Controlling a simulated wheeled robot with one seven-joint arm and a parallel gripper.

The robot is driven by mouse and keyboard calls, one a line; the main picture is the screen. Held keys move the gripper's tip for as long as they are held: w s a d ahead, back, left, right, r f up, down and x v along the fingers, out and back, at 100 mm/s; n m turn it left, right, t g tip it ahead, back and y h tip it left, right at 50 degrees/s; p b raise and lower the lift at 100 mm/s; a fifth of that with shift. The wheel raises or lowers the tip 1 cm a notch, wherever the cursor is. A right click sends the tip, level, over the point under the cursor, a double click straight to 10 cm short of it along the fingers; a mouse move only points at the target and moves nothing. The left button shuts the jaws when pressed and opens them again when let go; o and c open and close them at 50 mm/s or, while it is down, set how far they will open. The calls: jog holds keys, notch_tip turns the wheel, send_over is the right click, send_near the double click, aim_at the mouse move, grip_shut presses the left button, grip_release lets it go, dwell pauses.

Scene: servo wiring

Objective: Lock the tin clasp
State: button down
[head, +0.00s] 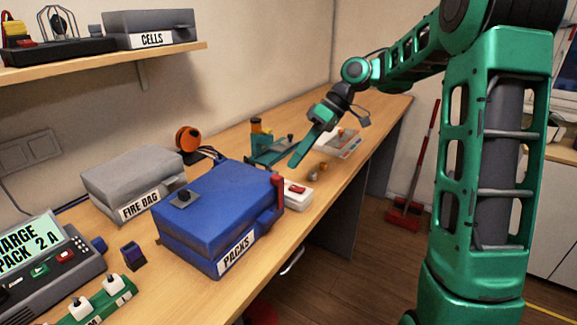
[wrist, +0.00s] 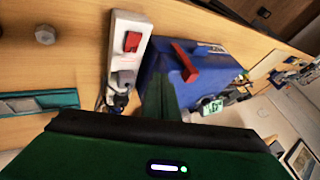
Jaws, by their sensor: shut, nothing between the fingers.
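The blue tin labelled PACKS (head: 215,205) stands on the bench with its lid down. Its red clasp (head: 277,190) is at the right end and appears to stick up beside the lid edge. In the wrist view the red clasp (wrist: 186,62) juts out from the blue tin (wrist: 160,60). My gripper (head: 296,162) is shut and empty, above the bench, behind and to the right of the clasp, apart from it. In the wrist view my gripper's green finger (wrist: 160,97) points toward the tin, its tip overlapping the tin's lower left part in the picture.
A white socket strip (wrist: 126,60) with a red switch lies close beside the tin. A grey fire bag (head: 130,180) is left of the tin. A green vise-like tool (head: 262,148), small round parts (head: 315,171) and a tray (head: 338,145) stand behind. The bench's front edge is near.

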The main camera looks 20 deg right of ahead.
aim_at(277, 192)
jog(key=s+a, duration=0.2)
jog(key=a, duration=0.1)
jog(key=shift+s+a+f, duration=0.2)
jog(key=shift+s, duration=0.05)
jog(key=shift+s, duration=0.1)
